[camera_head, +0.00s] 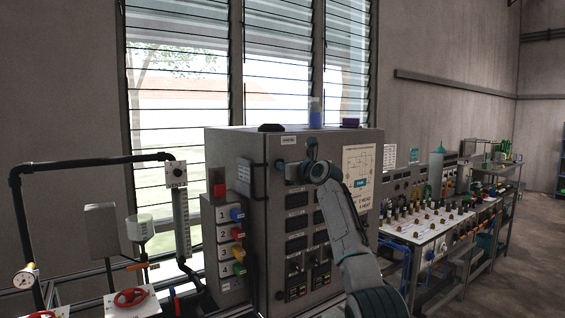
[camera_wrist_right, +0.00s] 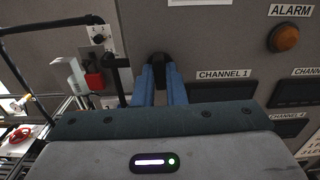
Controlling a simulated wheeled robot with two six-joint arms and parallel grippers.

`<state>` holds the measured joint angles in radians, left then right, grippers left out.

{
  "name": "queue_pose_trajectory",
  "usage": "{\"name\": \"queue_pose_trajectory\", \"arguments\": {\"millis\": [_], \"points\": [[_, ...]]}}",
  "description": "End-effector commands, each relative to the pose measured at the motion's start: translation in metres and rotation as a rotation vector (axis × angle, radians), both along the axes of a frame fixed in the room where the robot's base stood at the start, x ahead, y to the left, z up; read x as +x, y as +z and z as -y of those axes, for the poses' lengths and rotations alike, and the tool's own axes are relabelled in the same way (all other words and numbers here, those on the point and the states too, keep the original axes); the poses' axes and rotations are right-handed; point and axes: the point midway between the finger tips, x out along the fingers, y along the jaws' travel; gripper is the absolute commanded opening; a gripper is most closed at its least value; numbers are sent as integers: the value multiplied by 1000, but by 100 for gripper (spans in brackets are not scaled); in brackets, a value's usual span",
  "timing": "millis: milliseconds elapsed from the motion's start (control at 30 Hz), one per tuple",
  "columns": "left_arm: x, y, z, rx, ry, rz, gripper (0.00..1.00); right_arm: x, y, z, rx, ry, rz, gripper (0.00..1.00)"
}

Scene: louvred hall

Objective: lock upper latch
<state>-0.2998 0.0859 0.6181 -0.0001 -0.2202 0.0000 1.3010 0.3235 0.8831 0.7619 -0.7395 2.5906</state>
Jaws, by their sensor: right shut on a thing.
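A grey cabinet (camera_head: 270,240) stands in the middle of the head view, its front door full of displays and switches. My right gripper (camera_head: 283,166) is at the upper left of this door, just below a small white label. In the right wrist view its two blue fingers (camera_wrist_right: 160,84) are shut on a black latch (camera_wrist_right: 158,59), near the door's left edge and left of the CHANNEL 1 label. The fingers and wrist hide much of the latch, and I cannot tell its turn angle. My left gripper is not in view.
An orange alarm lamp (camera_wrist_right: 285,37) sits right of the fingers in the wrist view. A box with numbered coloured knobs (camera_head: 224,240) stands left of the cabinet. Pipework with a red valve wheel (camera_head: 130,297) is further left. A workbench (camera_head: 430,232) runs along the right.

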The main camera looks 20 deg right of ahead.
Motion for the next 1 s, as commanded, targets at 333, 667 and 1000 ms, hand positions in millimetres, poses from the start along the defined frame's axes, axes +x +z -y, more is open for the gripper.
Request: {"name": "queue_pose_trajectory", "arguments": {"millis": [333, 667, 1000], "points": [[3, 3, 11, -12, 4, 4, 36, -1, 4, 1, 23, -3, 3, 36], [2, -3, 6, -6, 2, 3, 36, -8, -1, 3, 19, -3, 1, 36], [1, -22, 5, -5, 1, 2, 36, -49, -2, 10, 18, -4, -1, 36]]}}
